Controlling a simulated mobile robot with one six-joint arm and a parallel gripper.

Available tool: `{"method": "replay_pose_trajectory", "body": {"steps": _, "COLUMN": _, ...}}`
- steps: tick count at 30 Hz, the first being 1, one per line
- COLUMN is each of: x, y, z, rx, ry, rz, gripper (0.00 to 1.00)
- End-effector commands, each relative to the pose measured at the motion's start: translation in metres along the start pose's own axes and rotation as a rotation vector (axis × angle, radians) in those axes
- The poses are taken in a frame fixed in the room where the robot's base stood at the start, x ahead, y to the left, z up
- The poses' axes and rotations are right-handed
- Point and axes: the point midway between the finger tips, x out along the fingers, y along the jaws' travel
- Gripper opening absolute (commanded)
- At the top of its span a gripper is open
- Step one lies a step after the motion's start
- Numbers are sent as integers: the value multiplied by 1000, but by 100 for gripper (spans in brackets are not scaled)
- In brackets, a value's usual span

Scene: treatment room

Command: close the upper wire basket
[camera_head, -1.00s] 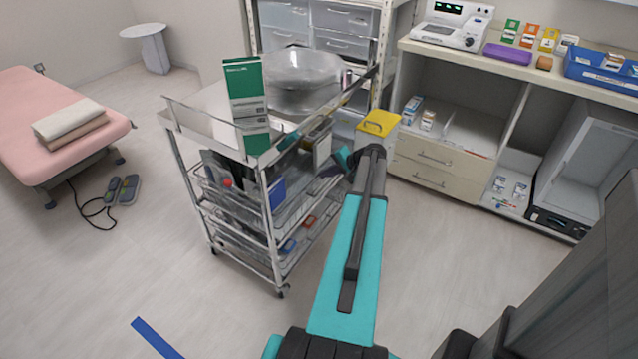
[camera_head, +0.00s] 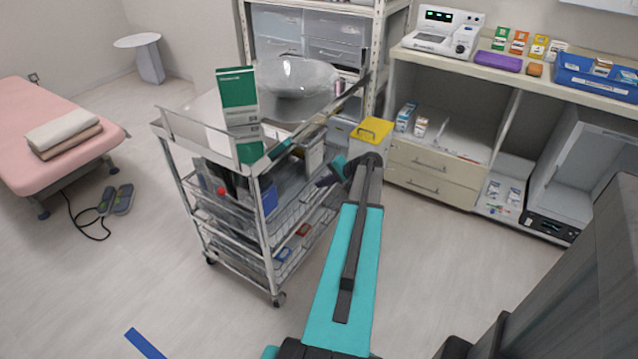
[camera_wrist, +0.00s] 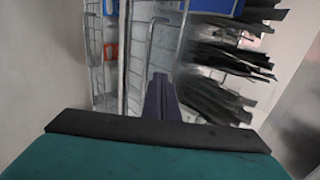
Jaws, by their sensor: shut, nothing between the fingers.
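The upper wire basket (camera_head: 296,209) hangs under the top of the metal cart. Its wire side shows at the cart's right, and it holds dark items and a blue box (camera_head: 269,196). My gripper (camera_head: 322,181) is shut and empty, beside the basket's right end in the head view. In the wrist view my shut purple fingers (camera_wrist: 161,97) point at the basket's wires (camera_wrist: 127,50), with dark packets (camera_wrist: 228,65) to their right. I cannot tell whether the fingertips touch the wires. How far out the basket stands is unclear.
The cart's top (camera_head: 190,122) carries a green-and-white box (camera_head: 237,95) and a steel bowl (camera_head: 290,76). A lower basket (camera_head: 285,262) is below. A yellow-lidded bin (camera_head: 373,132) stands behind my arm.

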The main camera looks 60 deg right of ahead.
Motion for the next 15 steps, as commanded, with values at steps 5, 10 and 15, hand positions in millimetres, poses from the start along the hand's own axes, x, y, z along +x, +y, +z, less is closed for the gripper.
{"method": "replay_pose_trajectory", "body": {"steps": 5, "x": -24, "y": 8, "z": -1, "rx": 2, "ry": 5, "rz": 0, "gripper": 0}}
{"method": "replay_pose_trajectory", "body": {"steps": 10, "x": -52, "y": 6, "z": 0, "rx": 0, "ry": 4, "rz": 0, "gripper": 0}}
{"method": "replay_pose_trajectory", "body": {"steps": 15, "x": -77, "y": 5, "z": 2, "rx": -2, "ry": 2, "rz": 1, "gripper": 0}}
